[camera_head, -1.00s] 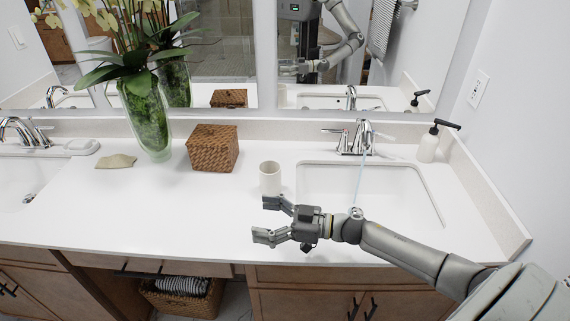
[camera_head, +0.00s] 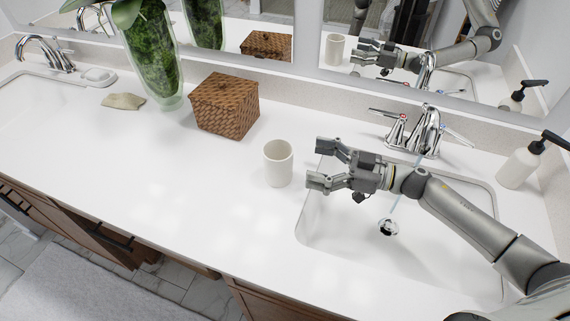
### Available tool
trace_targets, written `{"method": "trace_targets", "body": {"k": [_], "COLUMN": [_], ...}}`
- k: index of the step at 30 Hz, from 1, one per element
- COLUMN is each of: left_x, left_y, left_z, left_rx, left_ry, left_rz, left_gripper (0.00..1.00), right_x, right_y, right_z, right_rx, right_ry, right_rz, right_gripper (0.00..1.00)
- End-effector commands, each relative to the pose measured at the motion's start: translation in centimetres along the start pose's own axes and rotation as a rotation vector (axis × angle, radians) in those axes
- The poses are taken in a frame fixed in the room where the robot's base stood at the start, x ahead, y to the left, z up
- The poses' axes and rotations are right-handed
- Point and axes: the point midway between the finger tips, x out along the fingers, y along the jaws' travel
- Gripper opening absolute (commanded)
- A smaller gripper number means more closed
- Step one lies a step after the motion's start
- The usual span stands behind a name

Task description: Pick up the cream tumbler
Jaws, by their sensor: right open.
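The cream tumbler (camera_head: 278,164) stands upright on the white counter, just left of the right-hand sink. My right gripper (camera_head: 314,164) comes in from the right over that sink. Its two fingers are apart and point left at the tumbler, with a small gap between fingertips and tumbler. Nothing is between the fingers. My left gripper is not in view.
A woven brown box (camera_head: 225,106) stands behind and left of the tumbler. A glass vase (camera_head: 152,60) is further left. A chrome faucet (camera_head: 428,130) and a soap dispenser (camera_head: 520,165) stand behind and right of my arm. The counter (camera_head: 160,180) is clear in front and left.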

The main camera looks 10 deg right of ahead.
Motion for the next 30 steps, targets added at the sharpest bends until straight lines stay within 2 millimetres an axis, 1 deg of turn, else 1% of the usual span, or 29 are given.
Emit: {"method": "trace_targets", "body": {"k": [1, 4, 6, 11, 17, 20, 24, 30], "left_x": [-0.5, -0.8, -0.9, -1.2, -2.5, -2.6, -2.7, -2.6], "left_y": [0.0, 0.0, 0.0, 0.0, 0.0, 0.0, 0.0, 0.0], "left_z": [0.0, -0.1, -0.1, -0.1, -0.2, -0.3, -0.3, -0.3], "left_rx": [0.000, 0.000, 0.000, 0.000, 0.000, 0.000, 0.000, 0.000], "left_ry": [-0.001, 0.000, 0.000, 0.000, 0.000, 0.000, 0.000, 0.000], "left_rz": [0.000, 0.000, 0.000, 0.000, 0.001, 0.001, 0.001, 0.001], "left_gripper": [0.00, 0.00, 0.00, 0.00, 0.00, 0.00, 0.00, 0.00], "right_x": [1.0, 2.6, 3.3, 4.3, 7.1, 8.4, 9.1, 9.1], "right_y": [0.0, 0.0, 0.0, -0.1, -0.7, -0.7, -0.7, -0.7], "right_z": [-0.4, -0.3, -0.3, -0.2, -0.3, -0.1, 0.1, 0.1], "right_rx": [-0.002, -0.001, -0.001, 0.000, 0.001, -0.001, -0.001, -0.001], "right_ry": [0.005, 0.004, 0.002, 0.001, 0.004, 0.003, 0.000, 0.000], "right_rz": [-0.002, 0.000, 0.000, 0.000, 0.000, 0.000, 0.000, 0.000], "right_gripper": [0.85, 0.85, 0.85, 0.85, 0.85, 0.85, 0.85, 0.85]}}
